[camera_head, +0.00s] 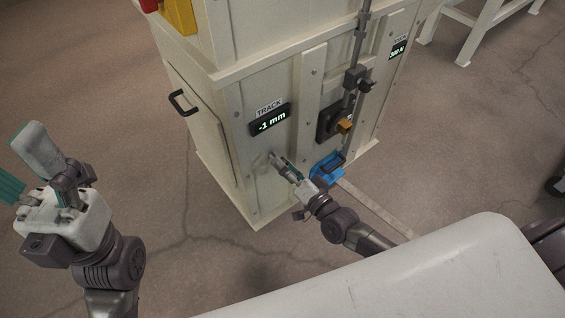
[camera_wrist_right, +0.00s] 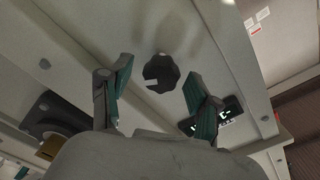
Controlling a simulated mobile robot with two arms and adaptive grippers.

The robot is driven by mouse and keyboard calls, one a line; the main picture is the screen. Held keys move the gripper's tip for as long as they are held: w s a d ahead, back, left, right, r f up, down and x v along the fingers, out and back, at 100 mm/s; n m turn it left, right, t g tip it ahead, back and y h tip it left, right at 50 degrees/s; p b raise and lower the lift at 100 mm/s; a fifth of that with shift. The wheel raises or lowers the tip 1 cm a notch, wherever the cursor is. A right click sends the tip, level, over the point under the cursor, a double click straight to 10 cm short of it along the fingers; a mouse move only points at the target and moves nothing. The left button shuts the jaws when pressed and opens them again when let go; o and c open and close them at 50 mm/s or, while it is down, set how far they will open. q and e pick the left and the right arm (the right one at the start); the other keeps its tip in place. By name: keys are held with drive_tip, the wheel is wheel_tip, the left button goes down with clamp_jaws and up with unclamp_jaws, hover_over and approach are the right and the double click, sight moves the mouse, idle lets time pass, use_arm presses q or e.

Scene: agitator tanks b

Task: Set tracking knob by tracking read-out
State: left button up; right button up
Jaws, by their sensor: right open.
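The tracking read-out (camera_head: 269,121) on the cream cabinet shows "-1 mm" under a TRACK label (camera_head: 269,106). The dark tracking knob (camera_wrist_right: 161,73) is round with a lobed rim and a pale mark, and sits on the panel in the right wrist view. My right gripper (camera_head: 280,163) is at the panel just below the read-out. Its fingers are open and spread to either side of the knob in the wrist view, with gaps visible. In the head view the gripper hides most of the knob. My left gripper (camera_head: 22,168) is open and empty, away from the cabinet.
A second read-out (camera_head: 397,50) shows "300 N" at the cabinet's right. An orange-brown knob on a black plate (camera_head: 328,125) and a blue bracket (camera_head: 328,166) lie right of my right gripper. A black handle (camera_head: 180,103) sticks out at left. Floor is clear at left.

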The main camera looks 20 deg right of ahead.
drive_tip(key=v, duration=1)
drive_tip(key=shift+s, duration=0.35)
drive_tip(key=shift+d, duration=0.15)
